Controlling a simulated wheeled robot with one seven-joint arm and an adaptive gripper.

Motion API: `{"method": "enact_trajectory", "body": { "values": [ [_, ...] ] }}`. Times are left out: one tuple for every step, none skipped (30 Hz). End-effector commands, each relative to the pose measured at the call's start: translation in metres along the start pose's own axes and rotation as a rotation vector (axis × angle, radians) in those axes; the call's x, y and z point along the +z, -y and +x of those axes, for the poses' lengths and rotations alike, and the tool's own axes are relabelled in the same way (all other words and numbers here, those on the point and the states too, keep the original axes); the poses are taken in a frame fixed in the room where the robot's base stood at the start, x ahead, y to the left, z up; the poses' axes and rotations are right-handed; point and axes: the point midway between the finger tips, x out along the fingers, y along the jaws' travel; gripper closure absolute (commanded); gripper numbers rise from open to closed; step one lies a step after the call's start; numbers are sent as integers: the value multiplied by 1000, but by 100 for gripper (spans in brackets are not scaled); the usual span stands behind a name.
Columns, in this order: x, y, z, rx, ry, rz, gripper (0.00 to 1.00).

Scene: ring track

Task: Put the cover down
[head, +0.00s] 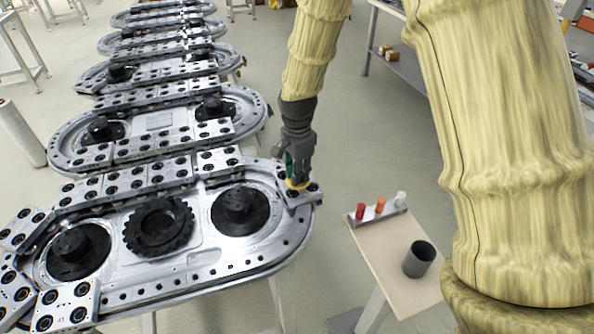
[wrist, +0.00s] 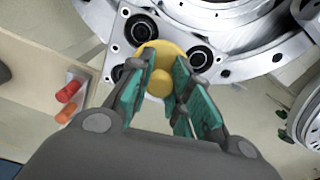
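The cover looks to be the round yellow disc with a knob (wrist: 160,82), seen in the wrist view between my fingertips. In the head view only a yellow edge of it (head: 296,184) shows under my gripper (head: 297,172). My gripper (wrist: 165,75) points down, its green finger pads on either side of the knob, and it looks shut on it. The cover is over a metal carriage plate (head: 301,197) with black rollers at the right end of the nearest ring track (head: 200,262). I cannot tell whether it touches the plate.
A small table (head: 385,262) stands to the right with a grey cup (head: 419,259) and a rack of red, orange and white pieces (head: 380,209). Several more ring tracks (head: 160,125) run behind. Open floor lies between the track and the table.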

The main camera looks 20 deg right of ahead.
Motion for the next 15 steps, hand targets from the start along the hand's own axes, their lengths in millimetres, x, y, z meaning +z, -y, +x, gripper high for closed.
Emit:
{"method": "enact_trajectory", "body": {
  "values": [
    [0,0,0,0,0,0,73],
    [0,0,0,0,0,0,68],
    [0,0,0,0,0,0,60],
    [0,0,0,0,0,0,59],
    [0,0,0,0,0,0,59],
    [0,0,0,0,0,0,59],
    [0,0,0,0,0,0,59],
    [0,0,0,0,0,0,59],
    [0,0,0,0,0,0,59],
    [0,0,0,0,0,0,59],
    [0,0,0,0,0,0,59],
    [0,0,0,0,0,0,59],
    [0,0,-1,-1,0,-1,59],
    [0,0,-2,-1,0,-1,59],
    [0,0,-4,-1,0,-1,59]
  ]
}}
